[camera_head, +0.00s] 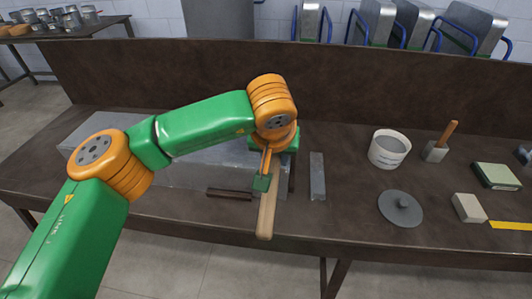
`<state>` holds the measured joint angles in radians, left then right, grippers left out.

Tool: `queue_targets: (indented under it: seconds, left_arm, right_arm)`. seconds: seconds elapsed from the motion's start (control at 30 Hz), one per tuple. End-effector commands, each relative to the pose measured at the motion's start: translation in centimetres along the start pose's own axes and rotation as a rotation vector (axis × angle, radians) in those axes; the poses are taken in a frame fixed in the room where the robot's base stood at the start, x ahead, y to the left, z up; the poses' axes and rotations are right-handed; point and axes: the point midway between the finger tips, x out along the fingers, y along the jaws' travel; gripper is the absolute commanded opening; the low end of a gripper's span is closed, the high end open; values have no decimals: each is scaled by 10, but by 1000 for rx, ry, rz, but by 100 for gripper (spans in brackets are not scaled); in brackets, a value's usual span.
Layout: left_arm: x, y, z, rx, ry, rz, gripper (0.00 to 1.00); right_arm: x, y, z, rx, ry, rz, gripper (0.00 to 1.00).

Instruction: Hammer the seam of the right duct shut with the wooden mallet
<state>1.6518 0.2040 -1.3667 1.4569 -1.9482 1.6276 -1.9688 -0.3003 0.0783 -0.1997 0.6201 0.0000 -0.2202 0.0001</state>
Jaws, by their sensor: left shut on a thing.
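My left gripper (262,181) points down over the middle of the bench, shut on the wooden mallet. The mallet's pale wooden handle (267,212) sticks out toward the front edge. Its head is not clear to see behind my gripper. Grey sheet metal (205,178) lies on the bench, partly behind my left arm. A narrow grey metal piece (317,176) lies just right of the gripper. I cannot tell which part is the right duct, and its seam is not visible. My right gripper is out of view.
A dark bar (230,194) lies left of the handle. To the right are a white bucket (389,150), a grey block with an upright wooden handle (436,151), a round grey lid (400,209), a beige block (469,208) and a green box (495,176). A brown panel (350,90) backs the bench.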

Motion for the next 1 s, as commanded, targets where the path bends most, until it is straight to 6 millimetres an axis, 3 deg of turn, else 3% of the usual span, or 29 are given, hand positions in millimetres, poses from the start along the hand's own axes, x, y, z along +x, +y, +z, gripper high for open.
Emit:
queue_targets:
  seconds: [0.17,0.4,0.57,0.73,1.0]
  left_arm:
    - [7,0,3,0,2,1,0]
    - [88,-1,44,1,1,0,0]
    - [54,-1,26,0,2,1,0]
    - [-9,0,-5,0,3,1,0]
    - [-5,0,-3,1,2,1,0]
  right_arm:
    - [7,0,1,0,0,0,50]
    - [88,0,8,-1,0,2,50]
    - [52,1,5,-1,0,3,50]
    - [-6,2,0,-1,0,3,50]
    - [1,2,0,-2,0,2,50]
